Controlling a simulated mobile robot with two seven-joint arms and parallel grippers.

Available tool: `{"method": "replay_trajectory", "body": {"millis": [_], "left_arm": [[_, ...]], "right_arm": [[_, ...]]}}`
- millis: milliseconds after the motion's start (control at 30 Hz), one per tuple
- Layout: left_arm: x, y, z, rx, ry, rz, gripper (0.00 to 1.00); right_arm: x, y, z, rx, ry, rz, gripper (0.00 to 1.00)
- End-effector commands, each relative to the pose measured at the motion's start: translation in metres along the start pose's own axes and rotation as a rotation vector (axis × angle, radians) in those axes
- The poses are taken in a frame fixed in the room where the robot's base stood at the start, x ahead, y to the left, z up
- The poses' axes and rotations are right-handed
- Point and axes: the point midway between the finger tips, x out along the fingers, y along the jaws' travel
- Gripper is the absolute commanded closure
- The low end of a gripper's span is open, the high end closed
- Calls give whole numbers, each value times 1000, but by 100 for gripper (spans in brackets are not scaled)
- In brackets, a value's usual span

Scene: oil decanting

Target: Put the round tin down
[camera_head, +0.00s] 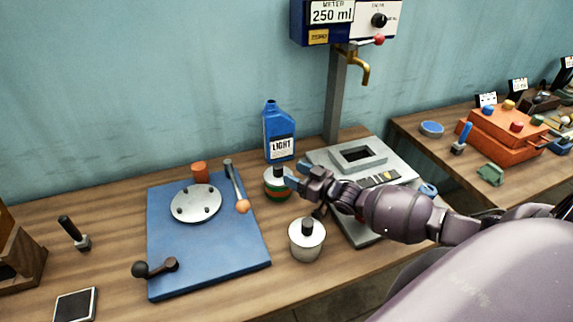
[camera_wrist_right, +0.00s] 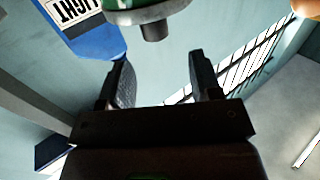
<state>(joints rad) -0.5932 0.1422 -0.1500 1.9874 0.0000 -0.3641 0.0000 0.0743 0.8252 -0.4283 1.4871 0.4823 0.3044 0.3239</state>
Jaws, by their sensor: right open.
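A round tin (camera_head: 277,190) with green, red and pale bands and a dark knob on top stands on the wooden bench, in front of the blue bottle. My right gripper (camera_head: 290,178) is just to its right, pointing at it, and partly overlaps it in the head view. In the right wrist view the fingers (camera_wrist_right: 160,75) are spread with nothing between them. The tin (camera_wrist_right: 150,15) shows there at the top edge, beyond the fingertips. A second round tin (camera_head: 307,241), plain whitish with a dark knob, stands nearer on the bench. My left gripper is out of view.
The blue LIGHT bottle (camera_head: 280,135) stands close behind the banded tin. A blue board (camera_head: 200,255) with a round plate lies to the left. A grey scale-like device (camera_head: 325,160) is at right, under a brass tap (camera_head: 364,68). Bare bench lies in front.

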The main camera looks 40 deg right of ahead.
Motion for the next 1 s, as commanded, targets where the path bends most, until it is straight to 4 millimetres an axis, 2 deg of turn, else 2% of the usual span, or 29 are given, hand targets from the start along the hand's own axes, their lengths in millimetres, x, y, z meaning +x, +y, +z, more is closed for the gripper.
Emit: {"method": "replay_trajectory", "body": {"millis": [100,300,500,867,1000], "left_arm": [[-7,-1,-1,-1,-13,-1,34],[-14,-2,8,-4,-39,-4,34],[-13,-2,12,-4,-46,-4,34],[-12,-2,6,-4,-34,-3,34],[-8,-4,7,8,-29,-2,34]], "right_arm": [[-16,0,-4,-1,3,0,42],[-28,1,-5,-3,7,-1,42],[-29,1,-5,-4,9,-1,42],[-29,1,-5,-4,10,-1,42],[-22,1,-11,-28,24,6,42]]}}
